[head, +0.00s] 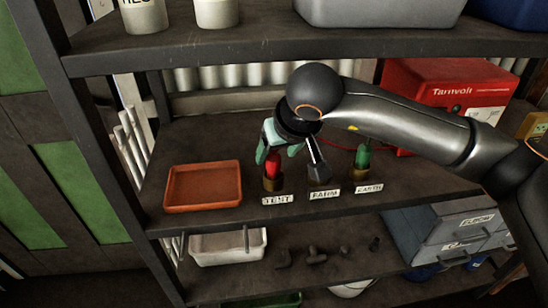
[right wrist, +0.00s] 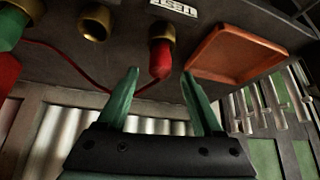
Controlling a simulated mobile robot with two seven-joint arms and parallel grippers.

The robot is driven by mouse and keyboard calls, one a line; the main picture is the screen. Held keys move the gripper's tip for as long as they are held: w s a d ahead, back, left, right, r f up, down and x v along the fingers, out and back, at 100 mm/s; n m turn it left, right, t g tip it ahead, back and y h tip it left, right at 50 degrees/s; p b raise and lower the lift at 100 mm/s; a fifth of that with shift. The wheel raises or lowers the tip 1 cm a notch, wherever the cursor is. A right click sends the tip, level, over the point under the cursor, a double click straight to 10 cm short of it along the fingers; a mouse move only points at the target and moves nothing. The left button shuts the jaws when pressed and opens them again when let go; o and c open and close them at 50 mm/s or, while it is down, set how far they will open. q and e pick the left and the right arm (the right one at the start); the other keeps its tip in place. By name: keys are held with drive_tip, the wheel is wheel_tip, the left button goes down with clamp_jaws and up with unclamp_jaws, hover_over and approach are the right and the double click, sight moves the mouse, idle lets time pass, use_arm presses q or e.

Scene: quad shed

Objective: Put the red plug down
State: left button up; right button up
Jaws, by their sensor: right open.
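The red plug (head: 273,164) stands upright in the brass socket (head: 273,184) behind the TEST label (head: 277,199) on the middle shelf. It also shows in the right wrist view (right wrist: 160,60), where its socket is above it. My right gripper (head: 279,152) has pale green fingers and is open and empty. Its fingertips are around the plug's upper end, with gaps on both sides in the right wrist view (right wrist: 160,74). The socket by the FARM label (head: 325,193) is partly hidden by my gripper; in the right wrist view this brass socket (right wrist: 95,22) looks empty. My left gripper is not in view.
An orange tray (head: 165,204) lies left of the sockets. A green plug (head: 362,156) stands at the EARTH label (head: 369,188). A red Tarnvolt box (head: 425,80) is at the back right. A red cable (right wrist: 75,68) runs behind. The upper shelf (head: 200,48) hangs above.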

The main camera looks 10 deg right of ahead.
drive_tip(key=v, duration=0.7)
drive_tip(key=shift+s+r, duration=0.15)
drive_tip(key=shift+r, duration=0.1)
drive_tip(key=shift+d, duration=0.1)
